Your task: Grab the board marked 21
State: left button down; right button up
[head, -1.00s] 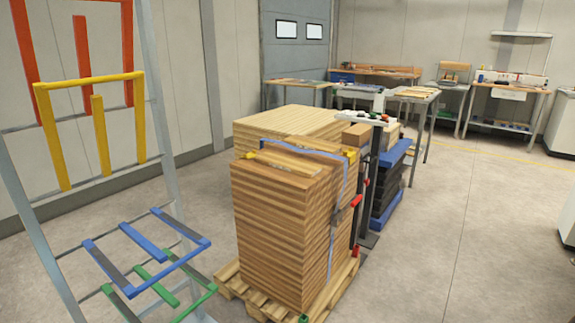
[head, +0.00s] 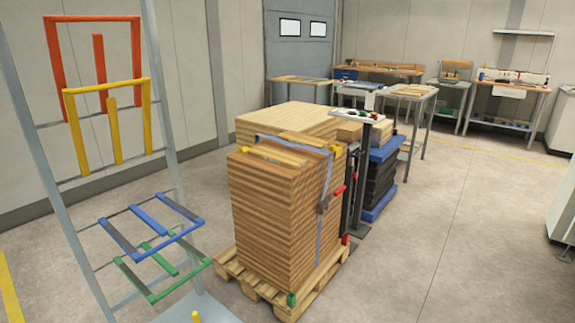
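A tall strapped stack of wooden boards (head: 270,215) stands on a wooden pallet (head: 262,290) in the middle of the head view. A blue-grey strap (head: 322,215) with a dark buckle runs over its top and down its side. One narrow light board (head: 275,153) lies on top, with yellow pieces at the corners. A second, paler stack (head: 290,118) stands behind it. I cannot read a 21 on any board. Neither of my grippers is in view.
A metal rack (head: 75,190) with red, yellow, blue and green frames stands at the left. A control stand (head: 358,170) and dark stacked blocks with blue ends (head: 378,180) are right of the stack. Workbenches (head: 505,100) line the back.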

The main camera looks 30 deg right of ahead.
aim_at(292, 162)
jog(key=z, duration=0.8)
jog(key=i, duration=0.4)
jog(key=z, duration=1.25)
jog(key=i, duration=1.7)
jog(key=u, duration=0.85)
jog(key=i, duration=1.15)
jog(key=u, duration=1.25)
